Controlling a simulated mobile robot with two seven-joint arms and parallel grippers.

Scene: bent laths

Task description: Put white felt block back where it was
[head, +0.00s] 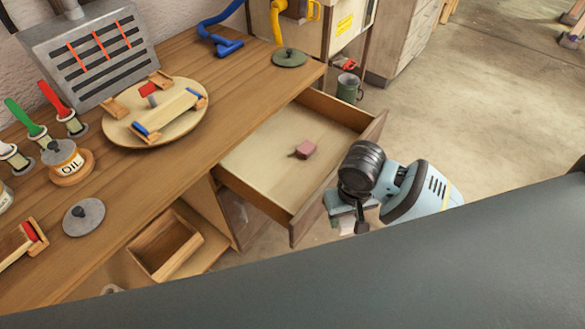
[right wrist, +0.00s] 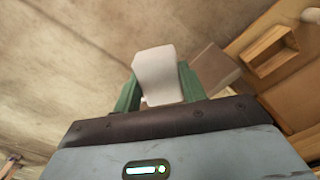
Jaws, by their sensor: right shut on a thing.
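The white felt block (right wrist: 157,72) is between the green fingers of my right gripper (right wrist: 158,88) in the right wrist view. The right gripper is shut on it. In the head view my right gripper (head: 346,212) is just outside the front right of the open drawer (head: 248,158), and only a small pale part of the block (head: 347,227) shows below it. The block is in the air, with floor behind it in the right wrist view. My left gripper is not in view.
The workbench (head: 190,190) holds a round board (head: 120,128), an oil jar (head: 65,160) and several brushes. A small open wooden box (head: 165,245) is below. A green mug (head: 348,88) stands beyond the drawer.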

